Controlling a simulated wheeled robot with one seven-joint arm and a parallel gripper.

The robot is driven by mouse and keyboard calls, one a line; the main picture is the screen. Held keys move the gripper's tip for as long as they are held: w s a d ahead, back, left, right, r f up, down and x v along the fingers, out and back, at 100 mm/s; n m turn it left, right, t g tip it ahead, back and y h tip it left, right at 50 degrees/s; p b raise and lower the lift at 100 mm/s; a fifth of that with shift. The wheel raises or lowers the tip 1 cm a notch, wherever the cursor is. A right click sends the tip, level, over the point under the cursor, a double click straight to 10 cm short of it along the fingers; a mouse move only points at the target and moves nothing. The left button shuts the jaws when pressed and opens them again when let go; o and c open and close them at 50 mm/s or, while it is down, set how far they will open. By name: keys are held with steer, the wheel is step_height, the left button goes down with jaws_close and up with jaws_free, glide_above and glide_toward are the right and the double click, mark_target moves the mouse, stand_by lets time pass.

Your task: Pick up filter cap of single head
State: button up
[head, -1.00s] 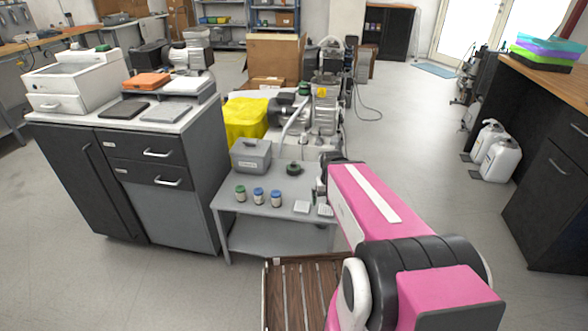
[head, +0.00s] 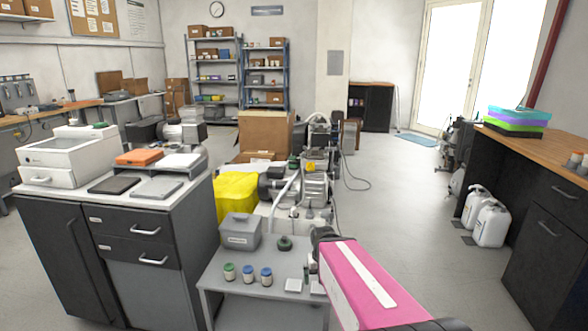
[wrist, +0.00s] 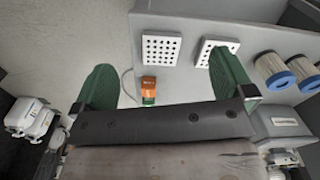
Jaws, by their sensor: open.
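A dark green round cap (head: 285,243) lies on the low grey table, right of a grey box. I cannot tell for sure that it is the single head's filter cap. A compressor with metal heads (head: 315,186) stands behind the table; another dark green round part (head: 293,161) shows on it. My gripper (wrist: 165,84) is open, with two green fingers apart and nothing held between them. In the head view, my pink arm hides most of it. The wrist view shows no clear green cap; a small orange part with a green end (wrist: 148,85) shows between the fingers.
Filter jars (head: 248,273) and white perforated blocks (wrist: 163,48) sit on the table's front part. The grey box (head: 240,233) stands behind the jars. A dark cabinet (head: 140,270) borders the left. Floor to the right is open, up to white jugs (head: 490,224).

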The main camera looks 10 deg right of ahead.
stand_by(0.3)
step_height(320, 180, up, 2)
steer(key=n, duration=1.5)
glide_above(284, 237)
steer(key=shift+a, duration=0.15)
step_height(284, 237, down, 5)
steer(key=shift+f, duration=0.15)
steer(key=shift+s+d+f, duration=0.1)
steer(key=shift+f, duration=1.25)
steer(key=shift+d+f, duration=0.1)
steer(key=shift+f, duration=1.25)
steer(key=c, duration=0.9)
